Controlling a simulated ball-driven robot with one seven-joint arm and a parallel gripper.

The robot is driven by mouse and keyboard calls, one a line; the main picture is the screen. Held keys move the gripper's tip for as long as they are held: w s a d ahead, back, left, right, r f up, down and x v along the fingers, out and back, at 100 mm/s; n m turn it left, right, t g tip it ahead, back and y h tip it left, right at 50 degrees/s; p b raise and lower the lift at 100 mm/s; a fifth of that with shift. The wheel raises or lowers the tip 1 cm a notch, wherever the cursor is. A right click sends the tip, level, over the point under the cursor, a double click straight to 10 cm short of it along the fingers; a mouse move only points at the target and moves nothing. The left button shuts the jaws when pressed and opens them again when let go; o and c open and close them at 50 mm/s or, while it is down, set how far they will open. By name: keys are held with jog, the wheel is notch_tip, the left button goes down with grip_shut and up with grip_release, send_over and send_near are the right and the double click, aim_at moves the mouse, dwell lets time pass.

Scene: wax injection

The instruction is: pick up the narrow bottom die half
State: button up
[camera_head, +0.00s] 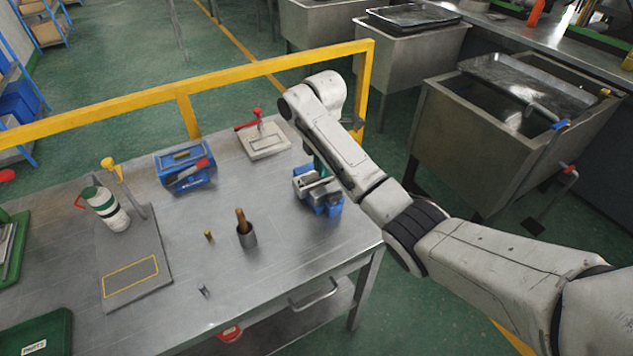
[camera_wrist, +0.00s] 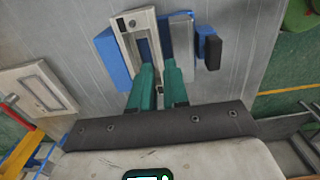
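A blue holder (camera_head: 327,209) with metal die parts (camera_head: 312,182) stands at the right end of the steel table. In the wrist view a pale slotted die piece (camera_wrist: 130,42) lies beside a plain grey metal block (camera_wrist: 182,38), with blue holder parts (camera_wrist: 112,56) around them. I cannot tell for sure which of these is the narrow bottom die half. My gripper (camera_wrist: 158,63) has two green fingers, apart, over the near end of the pieces, with nothing visibly held between them. In the head view my arm hides most of the gripper and part of the holder.
A pale plate with a red clamp (camera_head: 264,142) and a blue fixture (camera_head: 184,170) stand behind. A cup with a wooden handle (camera_head: 246,237), a small brass piece (camera_head: 208,236) and a bottle (camera_head: 107,210) stand leftward. A yellow rail (camera_head: 240,74) runs along the back.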

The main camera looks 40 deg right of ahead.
aim_at(321, 181)
jog(key=shift+a+f+p, duration=0.15)
jog(key=shift+f+p, duration=0.3)
jog(key=shift+f, duration=2)
jog(key=shift+f, duration=0.15)
jog(key=shift+w, duration=0.1)
jog(key=shift+c, duration=0.5)
grip_shut()
